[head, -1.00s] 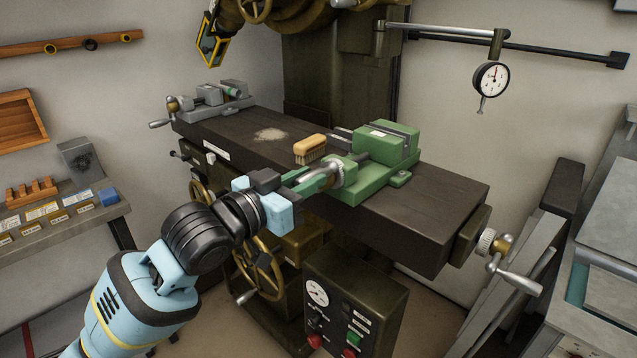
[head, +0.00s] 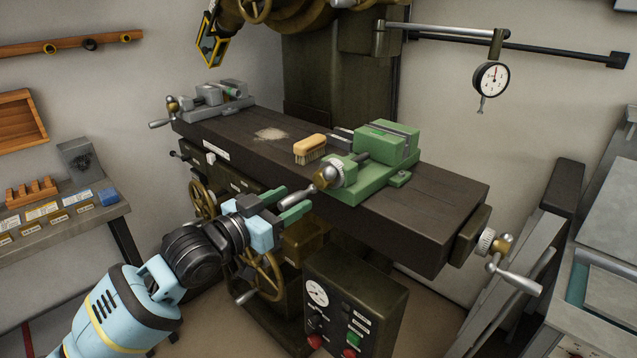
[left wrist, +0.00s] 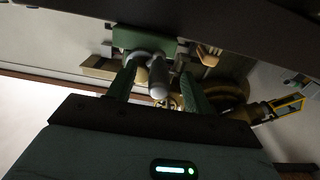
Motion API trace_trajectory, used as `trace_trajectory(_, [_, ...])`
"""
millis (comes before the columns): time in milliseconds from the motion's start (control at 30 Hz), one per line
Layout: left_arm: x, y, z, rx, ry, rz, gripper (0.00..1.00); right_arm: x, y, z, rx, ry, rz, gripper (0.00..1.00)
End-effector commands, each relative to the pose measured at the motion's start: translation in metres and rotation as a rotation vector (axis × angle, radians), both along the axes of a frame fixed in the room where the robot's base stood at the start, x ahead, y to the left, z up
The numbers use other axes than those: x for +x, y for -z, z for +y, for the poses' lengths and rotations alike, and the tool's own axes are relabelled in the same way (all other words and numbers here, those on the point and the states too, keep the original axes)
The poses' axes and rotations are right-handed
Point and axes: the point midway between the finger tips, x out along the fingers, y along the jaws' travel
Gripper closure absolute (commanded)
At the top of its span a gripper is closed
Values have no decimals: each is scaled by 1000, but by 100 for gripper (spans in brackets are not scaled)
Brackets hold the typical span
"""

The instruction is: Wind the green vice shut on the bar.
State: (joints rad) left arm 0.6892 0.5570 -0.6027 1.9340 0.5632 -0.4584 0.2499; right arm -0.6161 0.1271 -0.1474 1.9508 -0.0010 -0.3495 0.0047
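The green vice (head: 372,172) stands on the dark machine table, its crank facing front left. The crank has a brass hub (head: 333,175) and a grey handle (head: 298,184) pointing toward the lower left. A dark bar (head: 343,132) sticks out to the left by the vice jaws; whether the jaws touch it I cannot tell. My right gripper is not in view.
A wooden brush (head: 310,147) lies on the machine table (head: 425,215) beside the vice. A grey vice (head: 218,97) stands at the table's far left end. Handwheels (head: 262,278) and a control box (head: 352,305) are below. A dial gauge (head: 491,79) hangs at the upper right.

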Motion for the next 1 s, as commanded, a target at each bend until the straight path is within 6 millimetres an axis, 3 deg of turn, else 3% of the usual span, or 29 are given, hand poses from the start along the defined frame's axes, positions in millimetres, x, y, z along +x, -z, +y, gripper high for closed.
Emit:
trace_trajectory(433, [-5,0,4,0,0,0,49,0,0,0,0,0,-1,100])
trace_trajectory(1000, [-57,0,44,1,0,1,49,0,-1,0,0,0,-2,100])
